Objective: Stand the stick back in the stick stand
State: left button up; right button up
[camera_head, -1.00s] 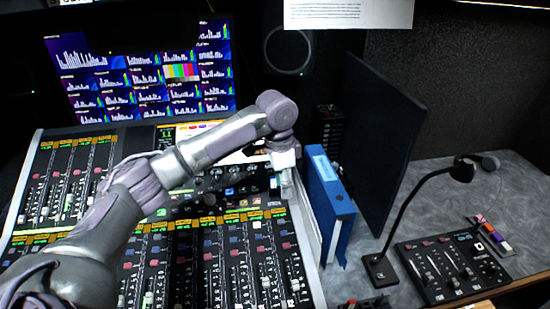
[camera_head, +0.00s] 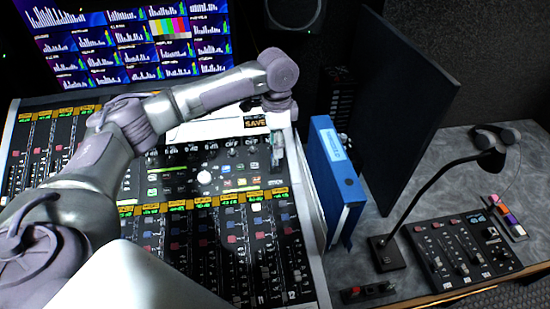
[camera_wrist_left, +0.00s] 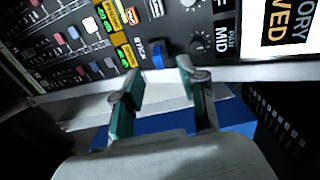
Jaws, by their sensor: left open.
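My left gripper (camera_head: 277,152) hangs over the right edge of the mixing console, beside the blue binder. In the left wrist view its two teal-padded fingers (camera_wrist_left: 160,74) are apart with nothing between them. A small blue piece (camera_wrist_left: 157,55) shows just beyond the fingertips on the console; I cannot tell whether it is the stick or a button. A small holder with several coloured pieces (camera_head: 508,215) lies at the far right of the desk; it may be the stick stand, but it is too small to be sure. My right gripper is not in view.
The blue binder (camera_head: 335,175) stands upright right of the console (camera_head: 200,230), in front of a dark panel (camera_head: 395,110). A desk lamp (camera_head: 440,190), a small control box (camera_head: 465,255) and headphones (camera_head: 490,135) occupy the right desk. Grey desk behind the lamp is free.

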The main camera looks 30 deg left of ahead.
aim_at(275, 165)
pick_arm(q)
jog(key=f, duration=0.2)
jog(key=f+p, duration=0.1)
jog(key=f, duration=0.2)
jog(key=shift+s+a+f, duration=0.1)
jog(key=shift+a+f, duration=0.1)
jog(key=shift+f, duration=0.1)
grip_shut()
